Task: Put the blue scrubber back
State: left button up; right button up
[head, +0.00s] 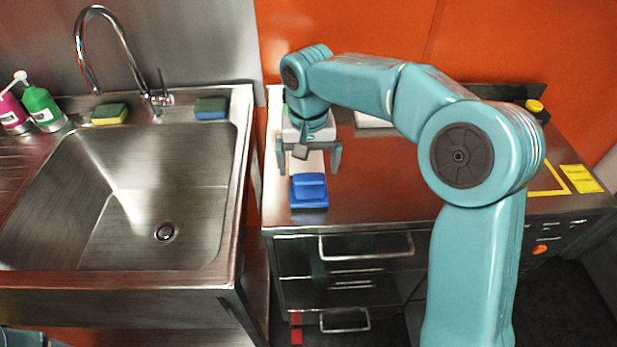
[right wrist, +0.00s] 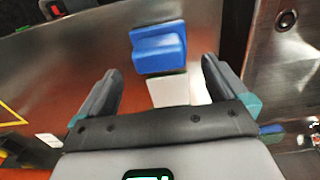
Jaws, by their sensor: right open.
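The blue scrubber (head: 309,191), a blocky piece with a raised top, sits on the steel counter (head: 385,195) near its front left edge. It also shows in the right wrist view (right wrist: 158,48), ahead of the fingers. My right gripper (head: 309,170) is open and empty, pointing down just behind the scrubber, with a gap between them. In the right wrist view its two fingers (right wrist: 158,66) are spread wide, with the scrubber beyond their tips. My left gripper is out of view.
A steel sink (head: 180,180) stands left, across a narrow gap. A yellow-green sponge (head: 109,114) and a blue-green sponge (head: 211,108) lie on its back rim, near the faucet (head: 125,55) and a green bottle (head: 42,105). A pale strip (right wrist: 180,90) lies behind the scrubber.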

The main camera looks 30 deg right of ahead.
notch_tip(320, 180, up, 5)
jog(key=shift+f, duration=0.1)
jog(key=shift+s, duration=0.15)
dwell(0.5)
